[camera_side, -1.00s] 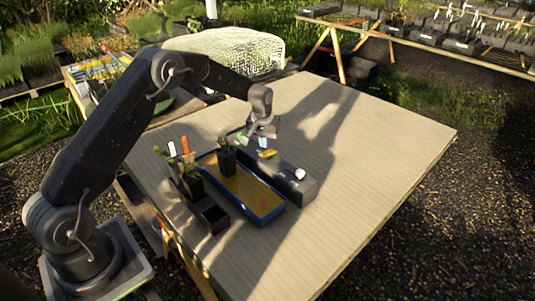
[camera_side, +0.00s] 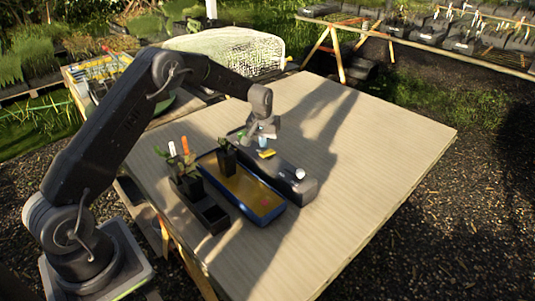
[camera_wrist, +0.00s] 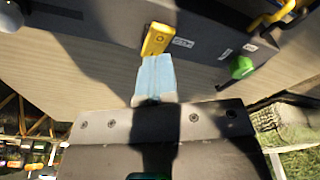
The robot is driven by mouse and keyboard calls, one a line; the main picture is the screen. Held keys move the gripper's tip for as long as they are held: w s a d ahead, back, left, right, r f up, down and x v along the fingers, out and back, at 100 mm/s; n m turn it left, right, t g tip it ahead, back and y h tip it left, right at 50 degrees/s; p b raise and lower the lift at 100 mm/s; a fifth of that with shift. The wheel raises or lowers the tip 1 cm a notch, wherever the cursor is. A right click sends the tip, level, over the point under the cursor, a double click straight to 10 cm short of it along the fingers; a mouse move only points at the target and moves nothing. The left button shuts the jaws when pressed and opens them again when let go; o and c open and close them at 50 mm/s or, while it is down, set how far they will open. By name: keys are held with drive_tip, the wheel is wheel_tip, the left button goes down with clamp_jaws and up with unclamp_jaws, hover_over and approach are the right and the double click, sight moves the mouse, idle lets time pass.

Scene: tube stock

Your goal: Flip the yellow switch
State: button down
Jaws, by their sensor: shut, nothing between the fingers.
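The yellow switch (camera_side: 267,154) is a small lever on the top of a dark grey box (camera_side: 285,175). In the wrist view the yellow switch (camera_wrist: 156,40) stands out from the box face and is slightly tilted. My gripper (camera_side: 262,143) is over the box beside the switch. Its light blue fingertips (camera_wrist: 155,78) are shut with nothing between them. In the wrist view they lie right against the near end of the switch; I cannot tell whether they touch it.
A blue tray (camera_side: 268,216) with a potted plant (camera_side: 227,160) and a black pot rack (camera_side: 212,214) stand to the left. The table's right side is clear.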

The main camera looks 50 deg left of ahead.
sight(265, 153)
drive_tip(key=shift+f, duration=1.65)
idle(0.7)
drive_tip(key=shift+r, duration=3.55)
